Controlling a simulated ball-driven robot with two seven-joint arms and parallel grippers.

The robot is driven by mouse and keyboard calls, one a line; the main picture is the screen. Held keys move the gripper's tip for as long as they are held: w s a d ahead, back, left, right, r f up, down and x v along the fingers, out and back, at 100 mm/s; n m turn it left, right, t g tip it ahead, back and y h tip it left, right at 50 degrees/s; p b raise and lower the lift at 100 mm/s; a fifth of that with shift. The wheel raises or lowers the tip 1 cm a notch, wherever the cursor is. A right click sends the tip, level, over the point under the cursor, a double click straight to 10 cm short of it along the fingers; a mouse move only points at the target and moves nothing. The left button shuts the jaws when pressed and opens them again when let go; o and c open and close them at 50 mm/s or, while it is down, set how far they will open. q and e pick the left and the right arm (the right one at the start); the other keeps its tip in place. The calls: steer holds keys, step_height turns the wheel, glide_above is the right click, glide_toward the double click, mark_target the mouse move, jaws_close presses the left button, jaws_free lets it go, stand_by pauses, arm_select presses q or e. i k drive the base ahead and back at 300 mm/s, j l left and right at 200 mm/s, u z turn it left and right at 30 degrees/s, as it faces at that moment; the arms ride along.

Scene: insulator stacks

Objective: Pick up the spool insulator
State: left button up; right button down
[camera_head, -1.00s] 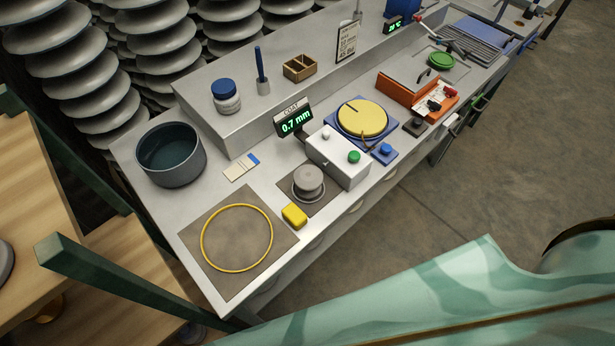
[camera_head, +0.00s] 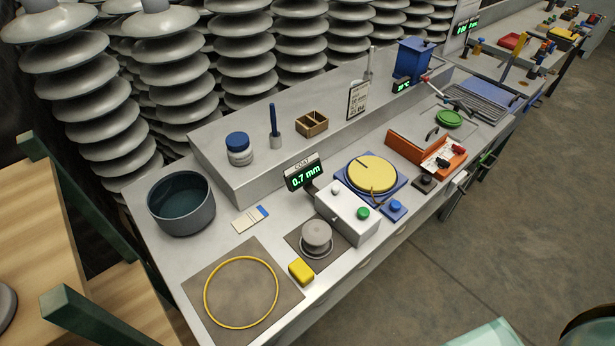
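The grey spool insulator (camera_head: 317,234) stands upright on a small dark mat (camera_head: 295,236) near the front edge of the workbench. A thin ring shows around its base. A white box with a green button (camera_head: 347,211) stands just right of and behind it, and a yellow block (camera_head: 301,271) lies just in front of it. Neither of my grippers is in view, and nothing is touching the spool insulator.
A brown mat with a yellow ring (camera_head: 241,291) lies at the bench's front left, with a dark pot (camera_head: 181,203) behind it. A display (camera_head: 304,173) reads 0.7 mm. A blue-based yellow disc (camera_head: 372,173) and orange tray (camera_head: 428,152) stand farther right. Open floor lies right of the bench.

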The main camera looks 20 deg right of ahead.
mark_target(316, 233)
steer(key=u, duration=0.6)
steer(key=k+l+u, duration=0.25)
steer(key=l+u, duration=0.15)
steer(key=k+l+u, duration=0.6)
steer(key=u, duration=0.2)
steer(key=k+l, duration=0.2)
steer(key=k, duration=0.15)
